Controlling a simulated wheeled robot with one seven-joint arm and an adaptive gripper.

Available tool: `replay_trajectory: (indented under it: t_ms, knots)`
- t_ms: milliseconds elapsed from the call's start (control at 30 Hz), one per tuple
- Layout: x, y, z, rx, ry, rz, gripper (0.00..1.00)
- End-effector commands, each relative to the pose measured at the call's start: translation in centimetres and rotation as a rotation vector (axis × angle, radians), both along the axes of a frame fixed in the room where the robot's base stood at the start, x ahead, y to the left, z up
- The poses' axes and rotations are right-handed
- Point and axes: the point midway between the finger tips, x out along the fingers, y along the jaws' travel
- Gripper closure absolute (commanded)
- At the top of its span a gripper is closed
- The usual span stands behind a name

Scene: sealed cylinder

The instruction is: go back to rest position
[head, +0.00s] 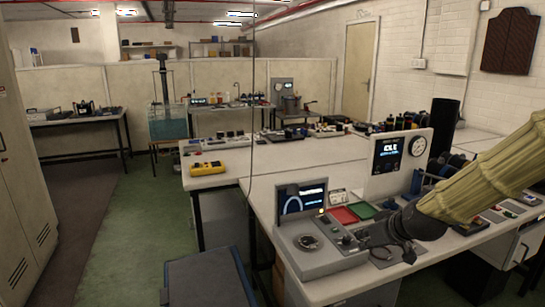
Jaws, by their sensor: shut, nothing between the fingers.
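My arm, in a pale yellow ribbed sleeve, reaches in from the right of the head view. My gripper (362,238) is dark and small at its end, low over the front workbench (325,288). It is shut and holds nothing that I can see. It is just right of a grey bench instrument (310,245) with a lit screen, and near the red tray (344,215) and green tray (362,211). I cannot tell whether the gripper touches the instrument. The sealed cylinder cannot be made out in this view.
A display panel reading "IDLE" (388,158) with a round gauge (418,146) stands behind the gripper. Small parts lie on the bench under my arm. A yellow device (207,169) sits on the bench further left. Green floor (140,225) is open at left, beside a tall cabinet (22,170).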

Motion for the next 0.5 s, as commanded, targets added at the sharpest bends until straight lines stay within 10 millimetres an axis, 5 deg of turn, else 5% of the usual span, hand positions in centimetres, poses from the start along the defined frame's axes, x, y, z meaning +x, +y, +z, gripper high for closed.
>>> replay_trajectory:
  t_ms: [500]
  knots:
    - [-3.1, 0.3, -9.4, -0.005, 0.134, -0.065, 1.0]
